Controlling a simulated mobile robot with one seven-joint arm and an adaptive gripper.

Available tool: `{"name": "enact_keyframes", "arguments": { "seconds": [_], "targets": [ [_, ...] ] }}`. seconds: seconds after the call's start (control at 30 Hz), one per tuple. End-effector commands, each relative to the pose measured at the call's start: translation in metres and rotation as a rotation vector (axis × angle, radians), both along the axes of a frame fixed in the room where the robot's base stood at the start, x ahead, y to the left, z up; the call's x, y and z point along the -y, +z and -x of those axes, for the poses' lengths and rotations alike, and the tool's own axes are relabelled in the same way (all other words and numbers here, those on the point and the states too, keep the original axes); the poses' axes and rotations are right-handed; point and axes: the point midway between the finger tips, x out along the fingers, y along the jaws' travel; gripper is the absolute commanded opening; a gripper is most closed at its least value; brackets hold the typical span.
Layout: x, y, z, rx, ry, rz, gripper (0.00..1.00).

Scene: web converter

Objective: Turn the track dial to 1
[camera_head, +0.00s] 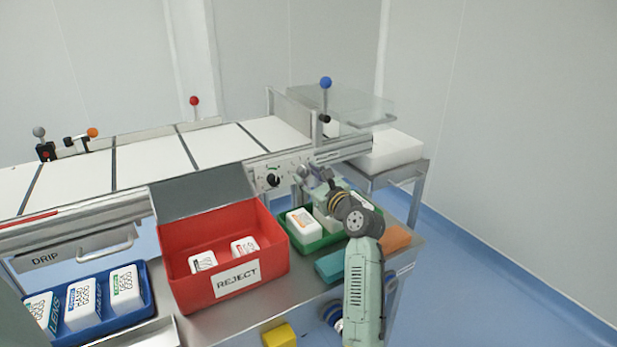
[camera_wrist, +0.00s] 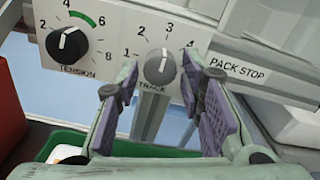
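The track dial (camera_wrist: 160,66) is a grey round knob on the white control panel, with a scale from 1 at the left to 4 at the right. Its white pointer line points nearly straight up, towards 3. My gripper (camera_wrist: 159,74) is open, with one finger left and one right of the dial in the wrist view. The fingers appear apart from the knob; how deep they reach along it I cannot tell. In the head view my gripper (camera_head: 309,175) is in front of the panel and partly hides the dial.
The black tension dial (camera_wrist: 67,45) is just left on the same panel. A "PACK STOP" label (camera_wrist: 238,70) is at the right. Below are a green tray (camera_head: 330,241) and an open red reject bin (camera_head: 276,269). A blue-knobbed lever (camera_head: 325,83) stands above.

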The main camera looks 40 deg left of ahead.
Motion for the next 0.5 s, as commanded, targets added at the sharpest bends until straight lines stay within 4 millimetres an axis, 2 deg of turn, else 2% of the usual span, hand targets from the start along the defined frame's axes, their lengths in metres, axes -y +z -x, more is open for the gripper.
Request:
{"name": "enact_keyframes", "arguments": {
  "seconds": [0.5],
  "targets": [
    [0.0002, 0.0000, 0.0001, 0.000, 0.000, 0.000, 0.00]
  ]
}}
